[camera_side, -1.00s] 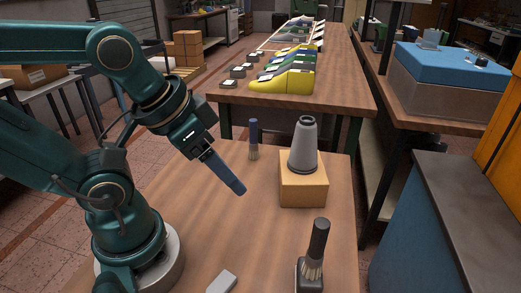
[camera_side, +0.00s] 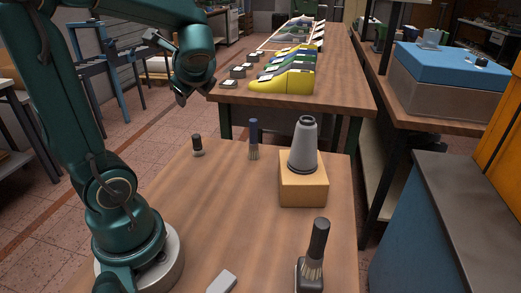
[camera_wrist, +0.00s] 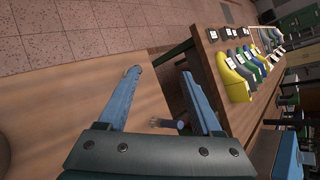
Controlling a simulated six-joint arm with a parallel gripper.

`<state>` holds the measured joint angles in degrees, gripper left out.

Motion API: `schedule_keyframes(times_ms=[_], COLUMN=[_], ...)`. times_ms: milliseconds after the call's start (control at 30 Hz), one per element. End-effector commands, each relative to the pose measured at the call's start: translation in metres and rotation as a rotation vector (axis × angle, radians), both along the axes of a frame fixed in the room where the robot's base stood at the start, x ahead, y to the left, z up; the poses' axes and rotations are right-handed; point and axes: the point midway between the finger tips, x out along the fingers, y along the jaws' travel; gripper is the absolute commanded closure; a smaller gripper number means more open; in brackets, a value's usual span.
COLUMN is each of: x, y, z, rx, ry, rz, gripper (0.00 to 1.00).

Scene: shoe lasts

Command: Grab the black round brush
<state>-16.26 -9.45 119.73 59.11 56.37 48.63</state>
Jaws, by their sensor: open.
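A short black brush (camera_side: 197,145) with a round foot stands upright at the back left of the table in the side view. A taller black-handled brush (camera_side: 312,255) with pale bristles stands at the front right, in or on a dark block-like foot. My gripper (camera_wrist: 159,74) is open and empty in the wrist view, its blue fingers wide apart. A blue-handled brush (camera_wrist: 168,124) shows between the fingers in the wrist view, further off. I cannot pick out either black brush there.
The blue-handled brush (camera_side: 253,140) stands at the table's back. A grey cone (camera_side: 304,146) stands on a yellowish block (camera_side: 303,186). A pale block (camera_side: 222,281) lies at the front. Shoe lasts (camera_side: 285,78) stand on the far table. The table's middle is clear.

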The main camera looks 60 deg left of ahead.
Motion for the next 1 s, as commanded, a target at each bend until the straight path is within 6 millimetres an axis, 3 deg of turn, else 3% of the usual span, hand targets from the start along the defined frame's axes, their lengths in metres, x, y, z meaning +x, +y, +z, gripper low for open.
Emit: schedule_keyframes(times_ms=[100,367,667,1000], x=[0.005,0.016,0.017,0.016], y=[0.029,0.074,0.072,0.072], z=[0.002,0.007,-0.048,-0.127], rx=[0.126,0.330,0.329,0.329], ry=[0.194,0.567,0.572,0.574], rz=[-0.102,-0.298,-0.306,-0.307], gripper=[0.34,0.34,0.34,0.34])
